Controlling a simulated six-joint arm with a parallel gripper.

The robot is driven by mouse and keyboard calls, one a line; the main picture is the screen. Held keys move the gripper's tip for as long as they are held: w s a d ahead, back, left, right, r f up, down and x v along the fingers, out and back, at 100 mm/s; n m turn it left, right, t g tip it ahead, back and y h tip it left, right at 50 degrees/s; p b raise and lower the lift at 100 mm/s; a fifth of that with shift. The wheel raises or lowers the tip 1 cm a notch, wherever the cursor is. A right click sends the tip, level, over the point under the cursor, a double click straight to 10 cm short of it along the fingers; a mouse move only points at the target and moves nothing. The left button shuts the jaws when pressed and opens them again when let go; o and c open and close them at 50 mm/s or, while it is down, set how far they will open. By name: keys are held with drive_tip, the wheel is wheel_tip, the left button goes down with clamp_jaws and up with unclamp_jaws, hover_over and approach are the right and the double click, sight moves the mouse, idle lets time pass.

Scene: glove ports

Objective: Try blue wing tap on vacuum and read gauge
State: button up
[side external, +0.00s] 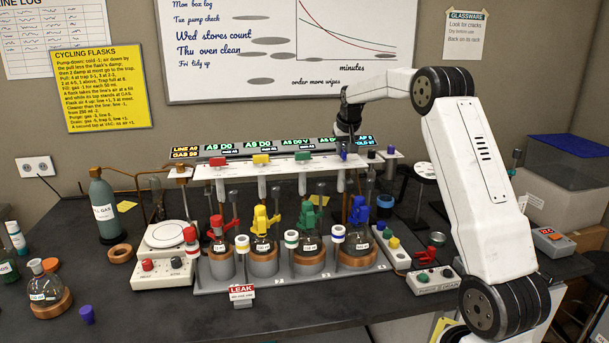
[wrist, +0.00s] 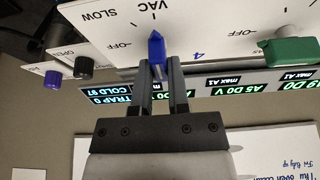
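The blue wing tap (wrist: 156,48) is on the white panel (side external: 262,172) of the rack, the rightmost of its wing taps, above the flask with the blue valve (side external: 357,212). In the wrist view, which is upside down, its blue tip points at the VAC mark. My gripper (wrist: 160,62) is at the tap, its narrow-set fingers on either side of it, seemingly closed on it. In the side view my gripper (side external: 347,132) reaches the tap from above. The gauge strip (wrist: 265,87) is lit; one readout looks like A5 D0 V, and part is hidden behind my fingers.
Red, yellow and green wing taps (side external: 303,155) share the panel, above several flasks on cork rings. In the wrist view a green tap (wrist: 292,50) is close by, with black and purple knobs (wrist: 83,67) opposite. A red LEAK sign (side external: 242,294) stands in front.

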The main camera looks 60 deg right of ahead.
clamp_jaws()
drive_tip(key=shift+n, duration=0.4)
drive_tip(key=n+t+y, duration=0.1)
drive_tip(key=n, duration=0.2)
drive_tip(key=shift+s+d+n, duration=0.1)
drive_tip(key=shift+n, duration=0.3)
drive_tip(key=n+y, duration=0.2)
drive_tip(key=n, duration=0.1)
drive_tip(key=shift+n, duration=0.4)
drive_tip(key=n+y, duration=0.1)
drive_tip(key=n, duration=0.3)
drive_tip(key=shift+d+n+y, duration=0.1)
drive_tip(key=shift+n+y, duration=0.2)
drive_tip(key=shift+y, duration=0.1)
drive_tip(key=n+g+y, duration=0.1)
drive_tip(key=n, duration=0.3)
drive_tip(key=shift+n, duration=0.4)
drive_tip(key=shift+y, duration=0.3)
